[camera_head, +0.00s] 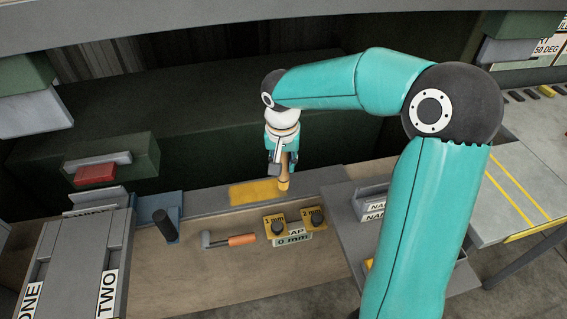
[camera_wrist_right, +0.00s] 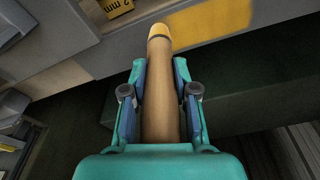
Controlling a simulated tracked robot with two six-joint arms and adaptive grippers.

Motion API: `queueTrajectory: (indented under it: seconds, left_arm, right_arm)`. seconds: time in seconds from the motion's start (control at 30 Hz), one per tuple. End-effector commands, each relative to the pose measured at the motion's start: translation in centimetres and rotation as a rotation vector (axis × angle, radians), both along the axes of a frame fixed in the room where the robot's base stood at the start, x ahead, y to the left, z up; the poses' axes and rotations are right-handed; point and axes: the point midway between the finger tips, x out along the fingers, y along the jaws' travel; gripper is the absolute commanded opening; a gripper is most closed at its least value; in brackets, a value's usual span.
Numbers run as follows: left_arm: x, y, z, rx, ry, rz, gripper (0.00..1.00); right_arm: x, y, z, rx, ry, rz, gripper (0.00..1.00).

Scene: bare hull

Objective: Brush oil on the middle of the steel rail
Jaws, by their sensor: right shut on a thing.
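The steel rail (camera_head: 212,203) is a long grey bar along the back of the wooden bench, and it also shows in the right wrist view (camera_wrist_right: 171,58). A yellow patch (camera_head: 254,191) covers its middle part, seen too in the right wrist view (camera_wrist_right: 222,22). My right gripper (camera_head: 283,160) is shut on the wooden handle of a brush (camera_wrist_right: 160,85). The brush points down, its tip (camera_head: 283,185) at the right end of the yellow patch. I cannot tell whether it touches the rail. My left gripper is not in view.
On the bench lie an orange-handled tool (camera_head: 241,240), two yellow gauge blocks (camera_head: 275,225) and a dark upright cylinder (camera_head: 165,226). A grey block marked TWO (camera_head: 115,265) stands left. A grey tray (camera_head: 365,190) stands right. A red block (camera_head: 96,174) is at the back left.

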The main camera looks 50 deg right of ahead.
Motion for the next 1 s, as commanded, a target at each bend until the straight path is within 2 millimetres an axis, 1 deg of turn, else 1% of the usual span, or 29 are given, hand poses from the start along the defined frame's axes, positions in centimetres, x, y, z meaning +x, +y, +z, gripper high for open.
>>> queueTrajectory:
  seconds: [0.03,0.3,0.4,1.0]
  left_arm:
    - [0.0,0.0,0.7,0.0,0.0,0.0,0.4]
    - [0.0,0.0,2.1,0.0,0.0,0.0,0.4]
    - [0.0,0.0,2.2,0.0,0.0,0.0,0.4]
    - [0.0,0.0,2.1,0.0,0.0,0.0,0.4]
  right_arm:
    - [0.0,0.0,0.8,0.0,-0.001,0.0,0.0]
    - [0.0,0.0,2.9,0.0,-0.001,0.0,0.0]
    - [0.1,0.0,3.2,0.0,-0.001,0.0,0.0]
    - [0.1,0.0,3.1,0.0,0.0,0.001,0.0]
